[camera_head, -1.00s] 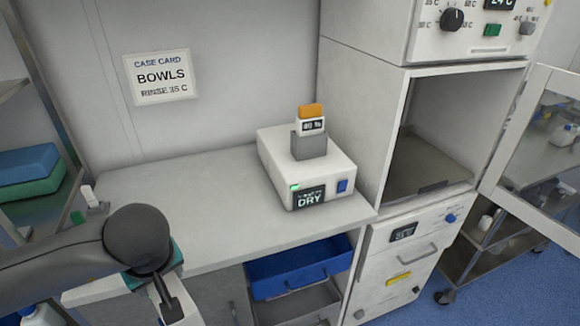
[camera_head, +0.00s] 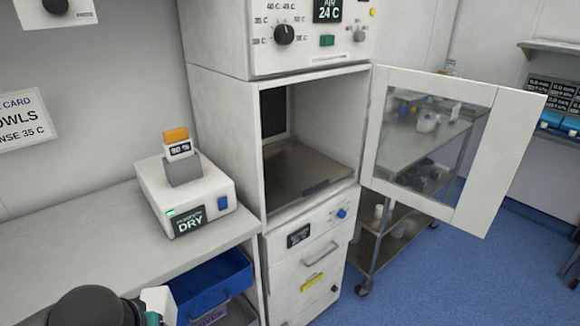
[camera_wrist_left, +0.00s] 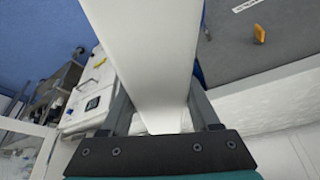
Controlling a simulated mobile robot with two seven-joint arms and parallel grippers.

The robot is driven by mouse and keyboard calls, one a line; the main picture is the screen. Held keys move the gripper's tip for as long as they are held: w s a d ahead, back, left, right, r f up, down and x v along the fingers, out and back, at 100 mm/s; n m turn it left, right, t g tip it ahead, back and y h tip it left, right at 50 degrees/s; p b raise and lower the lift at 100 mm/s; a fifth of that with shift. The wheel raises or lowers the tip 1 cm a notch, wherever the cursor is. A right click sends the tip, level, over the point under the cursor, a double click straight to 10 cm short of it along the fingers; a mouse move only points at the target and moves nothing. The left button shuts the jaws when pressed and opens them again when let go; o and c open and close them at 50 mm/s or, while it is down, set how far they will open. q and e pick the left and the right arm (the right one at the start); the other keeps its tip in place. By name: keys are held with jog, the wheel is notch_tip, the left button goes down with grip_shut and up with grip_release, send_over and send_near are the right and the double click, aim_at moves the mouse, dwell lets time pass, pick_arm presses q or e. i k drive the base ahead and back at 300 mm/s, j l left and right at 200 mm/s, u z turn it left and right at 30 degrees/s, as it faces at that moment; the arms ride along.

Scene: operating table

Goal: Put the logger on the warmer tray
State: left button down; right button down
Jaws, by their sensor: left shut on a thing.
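The logger (camera_head: 179,144), a small white unit with an orange top and a display, stands upright in the grey holder (camera_head: 184,170) on the white DRY unit. The warmer tray (camera_head: 300,176) is a flat metal shelf inside the open cabinet, right of the DRY unit. My left gripper (camera_wrist_left: 160,108) is shut on a long white object (camera_wrist_left: 148,50); what it is cannot be told. In the head view a white block (camera_head: 158,303) shows beside my dark wrist, low at the left, apart from the logger. My right gripper is out of view.
The cabinet's glazed door (camera_head: 437,140) stands wide open to the right. The blue drawer (camera_head: 210,284) below the counter is pulled out. A metal cart (camera_head: 385,245) stands behind the door. The counter (camera_head: 65,250) left of the DRY unit is clear.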

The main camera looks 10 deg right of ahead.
aim_at(292, 174)
jog(key=i+l+z, duration=0.15)
jog(key=z, duration=0.3)
jog(key=i+l+z, duration=0.25)
jog(key=z, duration=0.2)
jog(key=i+l+z, duration=0.15)
jog(key=z, duration=0.35)
jog(key=i+l+u, duration=0.1)
jog(key=i+u, duration=0.25)
jog(key=i+l+u, duration=0.2)
jog(key=i+u, duration=0.15)
jog(key=i+l+u, duration=0.45)
jog(key=u, duration=0.2)
jog(key=i+l+u, duration=0.15)
jog(key=l+u, duration=0.25)
jog(key=j, duration=0.1)
